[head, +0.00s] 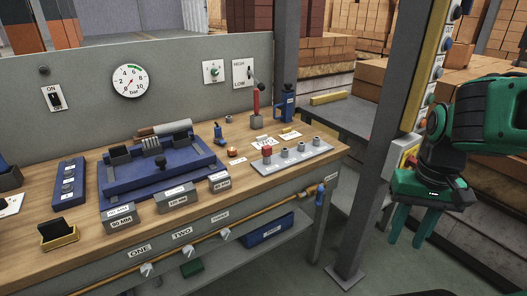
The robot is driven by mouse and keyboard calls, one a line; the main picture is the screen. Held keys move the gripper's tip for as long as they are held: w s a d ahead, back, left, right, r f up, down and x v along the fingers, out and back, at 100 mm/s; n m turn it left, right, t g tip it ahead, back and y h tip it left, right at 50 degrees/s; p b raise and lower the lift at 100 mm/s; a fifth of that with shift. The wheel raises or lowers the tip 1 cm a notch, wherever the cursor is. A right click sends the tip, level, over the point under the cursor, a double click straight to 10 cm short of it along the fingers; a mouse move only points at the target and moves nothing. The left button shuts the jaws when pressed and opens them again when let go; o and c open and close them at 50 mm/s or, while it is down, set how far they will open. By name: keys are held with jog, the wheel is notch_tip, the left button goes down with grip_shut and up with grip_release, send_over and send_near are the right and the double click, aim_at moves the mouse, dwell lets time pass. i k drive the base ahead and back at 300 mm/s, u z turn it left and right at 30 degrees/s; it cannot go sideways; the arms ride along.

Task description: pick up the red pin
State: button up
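A small red pin (267,152) stands at the left end of a light grey plate (292,160), on the right part of the workbench. Several grey cylinders stand in a row to its right on the same plate. My gripper (406,241) hangs at the right of the view, well apart from the pin and beyond the bench's right end. Its two green fingers point down with a gap between them, and nothing shows in the gap.
A grey post (382,140) rises between the bench and my arm. A red-handled upright tool (256,102) and a blue bottle-like object (287,102) stand behind the plate. A blue fixture (165,175) and grey blocks occupy the bench's middle.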

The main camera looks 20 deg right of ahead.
aim_at(266, 150)
jog(key=i, duration=0.9)
